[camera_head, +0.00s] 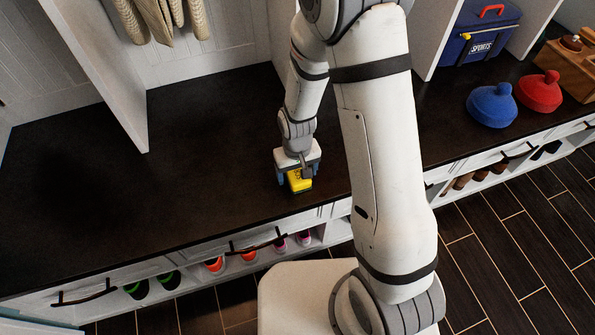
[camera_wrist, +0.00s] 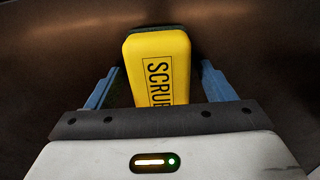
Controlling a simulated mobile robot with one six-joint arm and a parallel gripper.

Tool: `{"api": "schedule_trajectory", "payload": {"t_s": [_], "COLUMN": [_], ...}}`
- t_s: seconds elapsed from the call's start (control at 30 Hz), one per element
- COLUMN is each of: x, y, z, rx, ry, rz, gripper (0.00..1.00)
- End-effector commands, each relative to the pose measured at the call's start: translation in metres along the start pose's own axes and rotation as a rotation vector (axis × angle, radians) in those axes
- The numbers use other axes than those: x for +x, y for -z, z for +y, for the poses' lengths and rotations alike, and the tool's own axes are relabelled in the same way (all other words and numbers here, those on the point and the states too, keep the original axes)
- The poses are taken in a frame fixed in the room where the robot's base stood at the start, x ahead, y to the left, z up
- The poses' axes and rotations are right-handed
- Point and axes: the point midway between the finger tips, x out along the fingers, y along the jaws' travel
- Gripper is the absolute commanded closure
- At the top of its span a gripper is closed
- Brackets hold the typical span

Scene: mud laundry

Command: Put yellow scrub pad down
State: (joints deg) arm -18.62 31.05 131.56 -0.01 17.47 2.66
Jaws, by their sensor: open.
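The yellow scrub pad (camera_head: 299,181) is on the dark bench top (camera_head: 200,170), near its front edge. In the wrist view the pad (camera_wrist: 158,62) is a yellow block with a dark underside and the word SCRUB on it. My gripper (camera_head: 296,178) is right over the pad. Its blue fingers (camera_wrist: 156,88) stand on both sides of the pad, open, with gaps showing between each finger and the pad. The pad's near end is hidden by the gripper body.
A blue hat (camera_head: 491,105), a red hat (camera_head: 540,92), a blue SPORTS bag (camera_head: 481,35) and a wooden box (camera_head: 566,66) stand on the bench at right. A white divider (camera_head: 98,60) rises at left. The bench left of the pad is clear. Shoes (camera_head: 214,265) sit in cubbies below.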

Motion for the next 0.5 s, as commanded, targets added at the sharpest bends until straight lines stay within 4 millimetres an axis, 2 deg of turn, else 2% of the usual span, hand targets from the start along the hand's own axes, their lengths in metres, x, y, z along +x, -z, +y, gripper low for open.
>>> {"api": "schedule_trajectory", "payload": {"t_s": [0.5], "x": [-0.1], "y": [0.0], "z": [0.0], "rx": [-0.001], "ry": [0.0], "rz": [0.003], "gripper": [0.24]}}
